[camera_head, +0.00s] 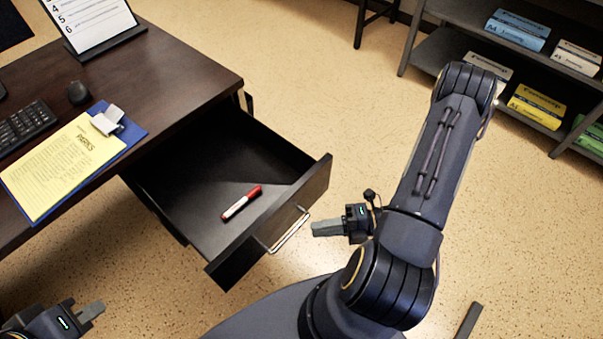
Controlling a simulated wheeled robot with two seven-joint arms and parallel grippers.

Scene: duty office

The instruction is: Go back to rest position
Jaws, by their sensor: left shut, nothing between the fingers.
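My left gripper (92,311) is at the lower left corner, shut and empty, below the desk's front edge. My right gripper (327,228) is just right of the open drawer's handle, pointing left, and touches nothing that I can make out. Its fingers are seen side-on, so their gap is hidden. My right arm reaches in from the right side of the picture. The drawer (180,196) is pulled out of the desk, and a red and white marker (241,202) lies inside it. The drawer's metal handle (290,232) is on its front.
The dark desk (185,68) carries a blue clipboard with yellow paper (62,165), a keyboard (25,127), a mouse (78,92) and a sign on a stand (92,22). The speckled floor (320,100) between is clear.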

